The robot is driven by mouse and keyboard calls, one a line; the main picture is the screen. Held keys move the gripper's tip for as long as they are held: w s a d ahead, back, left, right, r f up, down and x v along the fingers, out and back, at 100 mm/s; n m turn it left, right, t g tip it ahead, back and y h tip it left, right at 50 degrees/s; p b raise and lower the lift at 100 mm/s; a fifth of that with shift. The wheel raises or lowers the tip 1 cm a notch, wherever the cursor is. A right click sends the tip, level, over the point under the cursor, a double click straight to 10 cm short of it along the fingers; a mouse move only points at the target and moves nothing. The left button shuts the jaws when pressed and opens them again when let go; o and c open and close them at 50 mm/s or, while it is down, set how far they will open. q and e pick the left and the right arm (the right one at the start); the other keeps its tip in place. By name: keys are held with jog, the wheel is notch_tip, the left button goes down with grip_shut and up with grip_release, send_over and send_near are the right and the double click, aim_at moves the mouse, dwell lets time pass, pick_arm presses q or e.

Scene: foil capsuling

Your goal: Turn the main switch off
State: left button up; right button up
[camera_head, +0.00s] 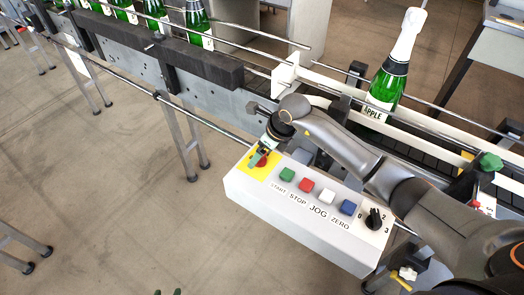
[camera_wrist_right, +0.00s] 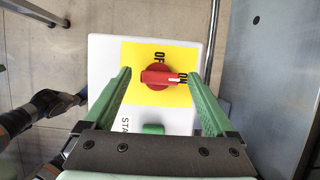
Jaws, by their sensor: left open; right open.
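The main switch (camera_wrist_right: 153,77) is a red rotary knob on a yellow plate (camera_wrist_right: 137,58). In the right wrist view its handle points right, toward the ON mark (camera_wrist_right: 183,78); the OFF mark (camera_wrist_right: 159,56) is above it. In the head view the switch (camera_head: 262,161) is at the left end of the white control box (camera_head: 300,222), partly covered by my right gripper. My right gripper (camera_wrist_right: 157,75) is open, its green fingers on either side of the knob with gaps. Only the green fingertips of my left gripper (camera_head: 167,292) show at the bottom edge, apart and empty.
The box also has green (camera_head: 287,174), red (camera_head: 306,185), white (camera_head: 327,198) and blue (camera_head: 347,207) buttons and a black selector (camera_head: 374,218). Behind it runs a conveyor with rails (camera_head: 225,103) and a foil-topped green bottle (camera_head: 391,72).

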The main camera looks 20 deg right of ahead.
jog(key=c, duration=1.4)
